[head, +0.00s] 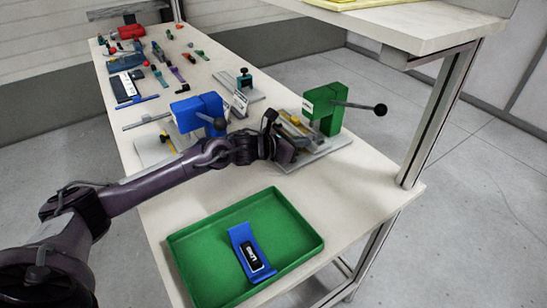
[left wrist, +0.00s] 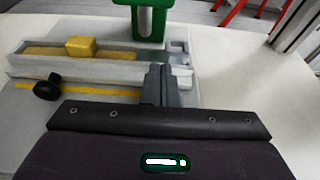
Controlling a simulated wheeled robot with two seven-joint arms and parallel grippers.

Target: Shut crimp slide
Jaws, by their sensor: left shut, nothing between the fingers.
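A slide fixture with a green block (head: 325,110) and a black-knobbed lever (head: 380,109) stands on a grey base plate (head: 325,148) at the table's right edge. In the left wrist view its pale rail (left wrist: 70,70) carries a yellow block (left wrist: 80,46), with a black knob (left wrist: 47,88) in front at left. The green block shows behind (left wrist: 150,22). My left gripper (left wrist: 157,72) is shut and empty, its fingertips over or against the right part of the rail; contact is unclear. In the head view my left gripper (head: 283,150) covers part of this fixture. My right gripper is out of view.
A similar fixture with a blue block (head: 198,112) stands left, behind my arm. A green tray (head: 188,262) holding a blue holder (head: 240,238) with a black labelled piece lies in front. Several small tools lie at the far end. A raised shelf (head: 420,28) stands at right.

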